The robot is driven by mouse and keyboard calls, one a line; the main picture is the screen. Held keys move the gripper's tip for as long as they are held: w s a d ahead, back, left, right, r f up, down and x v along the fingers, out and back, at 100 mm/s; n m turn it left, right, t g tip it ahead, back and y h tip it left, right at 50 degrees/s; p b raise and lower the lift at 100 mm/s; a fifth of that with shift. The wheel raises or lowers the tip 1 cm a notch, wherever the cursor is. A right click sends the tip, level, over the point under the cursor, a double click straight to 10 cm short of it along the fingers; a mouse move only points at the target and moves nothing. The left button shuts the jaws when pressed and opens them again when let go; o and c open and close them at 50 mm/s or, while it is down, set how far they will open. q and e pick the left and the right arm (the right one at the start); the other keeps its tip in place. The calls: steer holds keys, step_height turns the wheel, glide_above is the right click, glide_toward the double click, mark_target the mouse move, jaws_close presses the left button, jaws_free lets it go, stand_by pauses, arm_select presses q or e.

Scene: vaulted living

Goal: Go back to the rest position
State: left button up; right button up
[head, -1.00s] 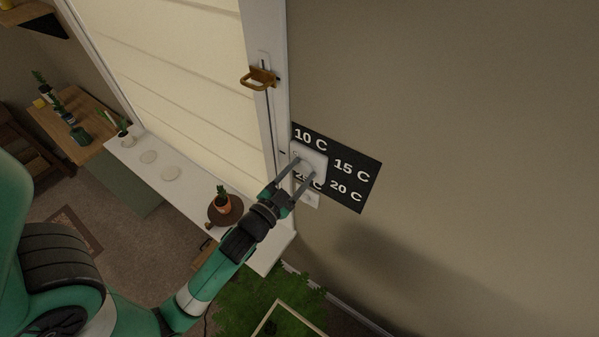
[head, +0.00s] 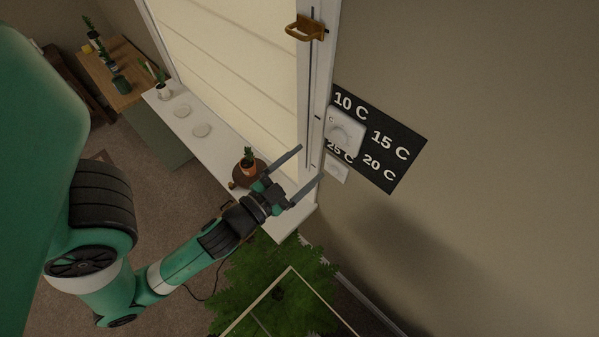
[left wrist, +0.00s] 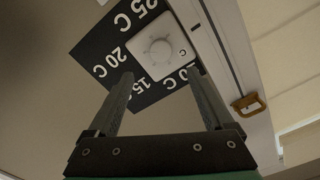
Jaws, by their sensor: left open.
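My left gripper (head: 309,168) is open and empty in the head view. It is in front of the window frame's lower right part, to the left of and below a white thermostat dial (head: 345,131). In the left wrist view the two fingers (left wrist: 160,86) are spread with nothing between them, and the dial (left wrist: 160,51) shows beyond them. The dial sits on a black panel (head: 408,155) marked 10 C, 15 C, 20 C and 25 C. The fingers look apart from the dial. My right gripper is not in view.
A white window sill (head: 222,147) holds a potted plant (head: 249,167) on a round brown stand close to my left gripper. A brass handle (head: 305,28) is on the window frame. A leafy green plant (head: 262,275) stands below. The wall right of the panel is bare.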

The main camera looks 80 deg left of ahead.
arm_select(q)
steer(key=shift+s+d+r, duration=0.2)
steer(key=shift+s+d, duration=0.2)
steer(key=shift+s, duration=0.25)
